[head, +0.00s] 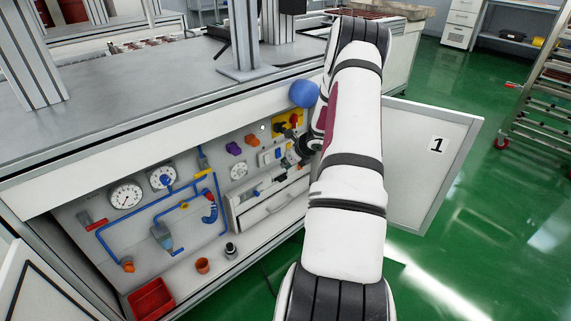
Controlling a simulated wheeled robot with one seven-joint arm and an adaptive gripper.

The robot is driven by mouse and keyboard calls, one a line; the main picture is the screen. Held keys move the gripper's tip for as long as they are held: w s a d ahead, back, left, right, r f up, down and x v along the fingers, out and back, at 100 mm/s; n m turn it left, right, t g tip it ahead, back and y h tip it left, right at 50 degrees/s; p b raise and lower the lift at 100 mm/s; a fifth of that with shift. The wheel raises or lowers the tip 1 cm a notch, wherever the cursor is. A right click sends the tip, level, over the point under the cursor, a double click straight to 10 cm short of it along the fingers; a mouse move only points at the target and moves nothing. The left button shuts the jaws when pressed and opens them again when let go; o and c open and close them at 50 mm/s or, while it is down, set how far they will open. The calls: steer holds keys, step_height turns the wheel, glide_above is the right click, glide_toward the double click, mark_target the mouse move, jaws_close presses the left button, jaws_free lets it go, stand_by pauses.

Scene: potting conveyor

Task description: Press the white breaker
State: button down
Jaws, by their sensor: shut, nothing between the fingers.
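The control panel (95,220) is inside the open cabinet below the bench. A small white switch block (265,159) with a blue part sits on its right side and looks like the breaker, but it is too small to be sure. My gripper (289,160) is shut and empty, just right of this block and close to the panel. My arm comes in from the lower right and hides the panel's right end. I cannot tell whether the fingertips touch anything.
A yellow box with red buttons (281,131), a purple knob (234,149) and an orange knob (251,140) are nearby. A drawer (268,208) is below. The open door (437,165) marked 1 stands at the right.

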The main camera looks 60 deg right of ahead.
mark_target(267, 159)
steer(key=w+d+f+b, duration=0.1)
steer(key=w+d+f, duration=0.1)
steer(key=w+f, duration=0.3)
steer(key=shift+w+f+b, duration=0.25)
steer(key=shift+w+b, duration=0.1)
steer(key=shift+w, duration=1)
steer(key=shift+w+f, duration=0.2)
steer(key=shift+w, duration=0.1)
steer(key=shift+r, duration=0.2)
